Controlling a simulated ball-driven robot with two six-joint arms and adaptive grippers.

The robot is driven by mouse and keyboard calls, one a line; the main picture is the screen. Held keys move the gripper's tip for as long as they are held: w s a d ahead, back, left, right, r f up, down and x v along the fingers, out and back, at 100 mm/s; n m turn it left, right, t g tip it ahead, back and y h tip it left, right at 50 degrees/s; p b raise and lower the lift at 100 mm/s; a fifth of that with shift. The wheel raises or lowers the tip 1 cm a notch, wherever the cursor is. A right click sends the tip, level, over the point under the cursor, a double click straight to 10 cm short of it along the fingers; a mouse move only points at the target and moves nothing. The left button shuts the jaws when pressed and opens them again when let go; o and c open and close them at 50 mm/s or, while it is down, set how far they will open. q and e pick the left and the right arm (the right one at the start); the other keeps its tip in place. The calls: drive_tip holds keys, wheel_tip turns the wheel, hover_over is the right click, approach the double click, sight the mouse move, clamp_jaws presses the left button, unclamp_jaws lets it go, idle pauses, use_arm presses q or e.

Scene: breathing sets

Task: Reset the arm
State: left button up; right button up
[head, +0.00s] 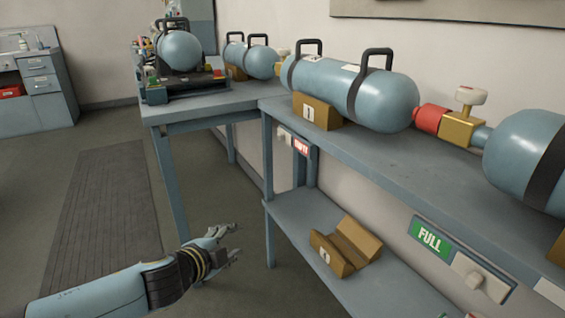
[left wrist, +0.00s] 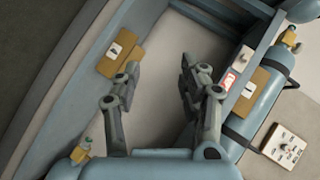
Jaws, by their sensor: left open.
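My left arm (head: 95,292) comes in from the lower left in the head view. Its gripper (head: 232,243) is open and empty, held over the floor in front of the shelving, apart from everything. In the left wrist view the two fingers of my left gripper (left wrist: 158,82) stand wide apart with nothing between them. My right gripper shows in neither view.
A blue bench (head: 400,165) holds a large blue cylinder (head: 385,100) in a wooden cradle (head: 317,112). An empty wooden cradle (head: 345,246) lies on its lower shelf. A green FULL sign (head: 430,238) marks the front. Floor at left with a dark mat (head: 100,215) is free.

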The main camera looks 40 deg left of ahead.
use_arm(q)
drive_tip(key=s+d+f+n+g, duration=0.2)
drive_tip(key=s+f+n+g, duration=0.1)
drive_tip(key=s+f, duration=0.7)
drive_tip(key=s+d+f+n+g, duration=0.25)
drive_tip(key=s+f, duration=0.55)
drive_tip(key=f, duration=0.4)
drive_tip(key=s+d+f+n+g, duration=0.1)
drive_tip(key=s+d+f+g, duration=0.1)
drive_tip(key=s, duration=0.5)
drive_tip(key=s+d+f+n+g+h, duration=0.1)
drive_tip(key=s+f, duration=0.3)
drive_tip(key=s, duration=0.4)
drive_tip(key=s+d+f+n+g+h, duration=0.1)
drive_tip(key=s+d+f+n+g, duration=0.1)
drive_tip(key=s, duration=0.6)
drive_tip(key=shift+s+d+f+n+g, duration=0.15)
drive_tip(key=shift+d+f+n+g, duration=0.15)
drive_tip(key=shift+f+n+g, duration=0.45)
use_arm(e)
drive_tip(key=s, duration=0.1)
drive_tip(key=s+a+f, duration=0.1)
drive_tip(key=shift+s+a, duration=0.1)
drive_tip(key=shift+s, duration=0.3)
